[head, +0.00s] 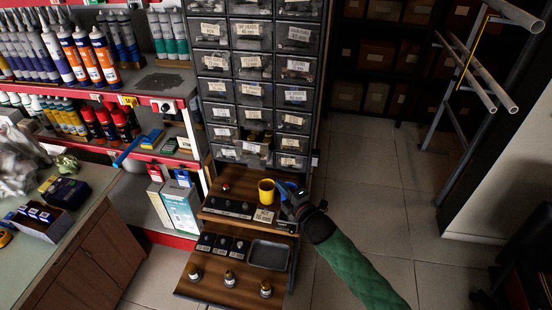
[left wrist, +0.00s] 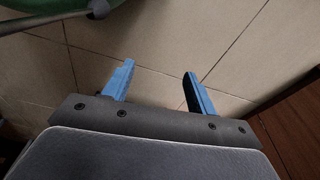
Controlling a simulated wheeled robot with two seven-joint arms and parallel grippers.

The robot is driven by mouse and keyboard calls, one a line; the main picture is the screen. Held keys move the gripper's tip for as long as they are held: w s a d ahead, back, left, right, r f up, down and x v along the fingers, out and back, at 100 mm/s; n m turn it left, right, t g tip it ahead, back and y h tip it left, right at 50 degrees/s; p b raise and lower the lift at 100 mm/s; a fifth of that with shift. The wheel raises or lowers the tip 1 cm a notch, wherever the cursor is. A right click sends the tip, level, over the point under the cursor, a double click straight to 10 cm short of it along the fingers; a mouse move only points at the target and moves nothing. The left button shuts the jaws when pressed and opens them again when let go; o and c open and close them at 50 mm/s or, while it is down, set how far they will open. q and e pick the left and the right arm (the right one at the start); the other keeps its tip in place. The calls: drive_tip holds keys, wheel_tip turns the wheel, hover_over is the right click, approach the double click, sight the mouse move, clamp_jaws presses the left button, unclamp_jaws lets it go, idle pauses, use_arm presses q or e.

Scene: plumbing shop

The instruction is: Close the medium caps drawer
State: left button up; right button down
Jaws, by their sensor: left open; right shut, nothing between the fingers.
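A tall dark cabinet of small labelled drawers (head: 233,63) stands in the middle of the head view. In its lower rows, the middle drawer (head: 257,157) appears pulled out, with small brownish parts showing inside. The labels are too small to read, so I cannot tell which is medium caps. My right gripper (head: 284,190), blue-fingered on a green-sleeved arm, is shut and empty. It is below and right of that drawer, beside a yellow cup. My left gripper (left wrist: 158,75) is open and empty above floor tiles in the left wrist view.
The yellow cup (head: 266,191) stands on a wooden shelf below the drawers. A lower shelf holds a grey tray (head: 268,255) and small fittings. Shelves of sealant tubes (head: 85,50) stand left; a counter (head: 80,225) is at front left.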

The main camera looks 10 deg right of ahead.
drive_tip(key=shift+n, duration=0.5)
drive_tip(key=p+x, duration=0.2)
drive_tip(key=x, duration=0.2)
drive_tip(key=d+p+x, duration=0.1)
drive_tip(key=p+x, duration=0.1)
drive_tip(key=x, duration=0.2)
drive_tip(key=w+d+p+x, duration=0.1)
drive_tip(key=p+x, duration=0.1)
drive_tip(key=x, duration=0.2)
drive_tip(key=shift+w, duration=0.1)
drive_tip(key=shift+w+d+p, duration=0.1)
drive_tip(key=shift+w+p, duration=0.3)
drive_tip(key=shift+w, duration=0.05)
use_arm(q)
drive_tip(key=s+a+f, duration=0.4)
drive_tip(key=s+f, duration=0.3)
drive_tip(key=s, duration=0.4)
drive_tip(key=shift+s+a+f, duration=0.15)
drive_tip(key=shift+a+f, duration=0.05)
drive_tip(key=shift+a, duration=0.05)
